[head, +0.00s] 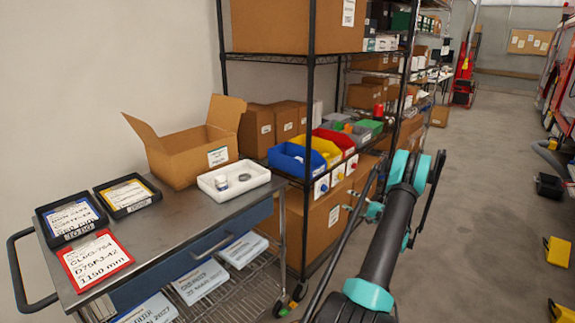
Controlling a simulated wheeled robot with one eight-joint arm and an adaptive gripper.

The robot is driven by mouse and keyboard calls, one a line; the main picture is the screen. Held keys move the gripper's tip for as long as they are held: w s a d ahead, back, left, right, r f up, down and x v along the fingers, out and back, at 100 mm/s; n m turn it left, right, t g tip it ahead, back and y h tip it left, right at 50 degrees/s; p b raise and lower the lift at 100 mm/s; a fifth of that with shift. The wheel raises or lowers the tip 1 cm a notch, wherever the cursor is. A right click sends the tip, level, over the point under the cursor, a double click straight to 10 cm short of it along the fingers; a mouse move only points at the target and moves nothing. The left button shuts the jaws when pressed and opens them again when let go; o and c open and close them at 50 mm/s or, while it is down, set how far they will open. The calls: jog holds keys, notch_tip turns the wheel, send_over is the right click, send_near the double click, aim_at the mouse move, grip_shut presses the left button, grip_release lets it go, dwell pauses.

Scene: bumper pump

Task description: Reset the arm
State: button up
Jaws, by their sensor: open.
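My arm, black with teal joints, rises from the bottom edge to the right of the cart in the head view. My gripper (362,209) shows only in part, as small teal and black pieces just left of the upper arm link, which hides some of it. It is open, and I see nothing held in it. It is in front of the shelf rack, apart from the cart top and the things on it.
A metal cart (165,225) on the left bears an open cardboard box (185,158), a white tray (222,192) with small parts, and label trays. A rack (311,120) with bins and boxes stands close behind my arm. The floor (470,220) on the right is mostly clear.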

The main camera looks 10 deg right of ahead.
jog(key=s+a+r+n+g+h, duration=0.1)
jog(key=a+r+n+g, duration=0.15)
jog(key=a, duration=0.45)
jog(key=s+a+r+n+g, duration=0.1)
jog(key=a+r+g, duration=0.1)
jog(key=a+r, duration=0.35)
jog(key=s+a+r+n+g+h, duration=0.1)
jog(key=s+a+r+g, duration=0.1)
jog(key=a, duration=0.6)
jog(key=s+a+r+n+g+h, duration=0.2)
jog(key=s+a+n+g+h, duration=0.15)
jog(key=s+a, duration=0.85)
jog(key=s+f+n+h, duration=0.3)
jog(key=s+n+h, duration=0.2)
jog(key=s, duration=2)
jog(key=shift+n+g, duration=0.4)
jog(key=shift+n, duration=0.3)
jog(key=shift+c, duration=0.4)
